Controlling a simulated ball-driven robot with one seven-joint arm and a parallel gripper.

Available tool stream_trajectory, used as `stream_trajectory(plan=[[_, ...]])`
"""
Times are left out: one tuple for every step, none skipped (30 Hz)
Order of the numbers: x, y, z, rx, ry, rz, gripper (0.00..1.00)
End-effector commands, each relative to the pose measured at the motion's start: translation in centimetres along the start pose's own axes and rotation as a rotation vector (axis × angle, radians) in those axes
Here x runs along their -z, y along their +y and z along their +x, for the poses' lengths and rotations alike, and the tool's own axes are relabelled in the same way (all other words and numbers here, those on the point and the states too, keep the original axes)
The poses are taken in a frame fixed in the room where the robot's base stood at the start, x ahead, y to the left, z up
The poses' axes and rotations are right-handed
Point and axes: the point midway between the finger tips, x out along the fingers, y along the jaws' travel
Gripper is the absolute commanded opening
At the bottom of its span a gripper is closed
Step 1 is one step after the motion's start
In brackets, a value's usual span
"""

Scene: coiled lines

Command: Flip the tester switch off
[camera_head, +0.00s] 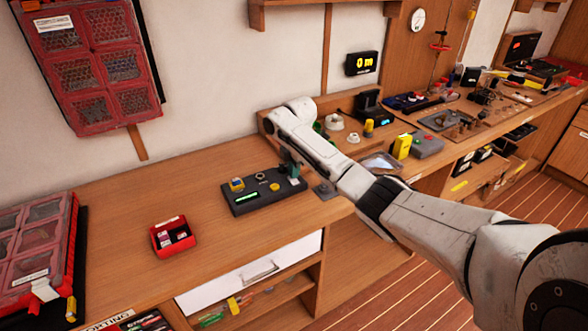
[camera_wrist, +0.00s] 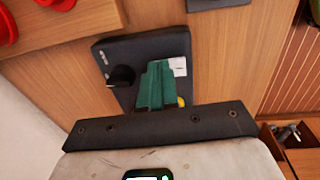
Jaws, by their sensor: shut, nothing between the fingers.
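The tester is a dark box (camera_head: 240,207) with a lit green display, a yellow button and other small parts on its top; it lies on the wooden bench. In the wrist view, the dark box (camera_wrist: 116,55) has a round black knob (camera_wrist: 121,77), a white label and a bit of yellow. My gripper (camera_head: 291,174) is at the right end of the tester. In the wrist view, its green fingers (camera_wrist: 157,70) are shut and empty over the box, between knob and label. The switch cannot be made out; the fingers hide part of the panel. Contact cannot be told.
A small red box (camera_head: 173,237) stands left of the tester. A dark square piece (camera_head: 325,190) lies just right of it. Red mesh bins (camera_head: 30,240) stand at far left. Several tools and devices crowd the right bench. Bare wood lies between the red box and the tester.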

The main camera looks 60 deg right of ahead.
Motion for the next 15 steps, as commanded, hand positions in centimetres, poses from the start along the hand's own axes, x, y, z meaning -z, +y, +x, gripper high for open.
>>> stream_trajectory(plan=[[0.02,-0.01,0.09,0.000,0.000,0.000,0.00],[0.01,-0.01,0.11,0.000,0.000,0.000,0.00],[0.02,-0.01,0.12,0.000,0.000,0.000,0.00],[0.02,-0.01,0.12,0.000,0.000,0.000,0.00],[0.02,-0.01,0.12,0.000,0.000,0.000,0.00],[0.02,-0.01,0.11,0.000,0.000,0.000,0.00],[0.03,-0.01,0.11,0.000,0.000,0.000,0.00],[0.02,-0.01,0.10,0.000,0.000,0.000,0.00],[0.03,-0.01,0.13,0.000,0.000,0.000,0.00],[0.04,0.01,0.23,0.001,0.001,0.000,0.00],[0.08,0.03,0.41,0.001,0.001,0.000,0.00],[0.12,0.10,0.76,0.002,0.002,-0.001,0.00],[0.06,0.16,0.77,0.001,0.001,0.000,0.00],[0.00,0.16,0.60,0.000,0.000,0.000,0.00],[0.00,0.13,0.62,0.001,0.001,0.000,0.00]])
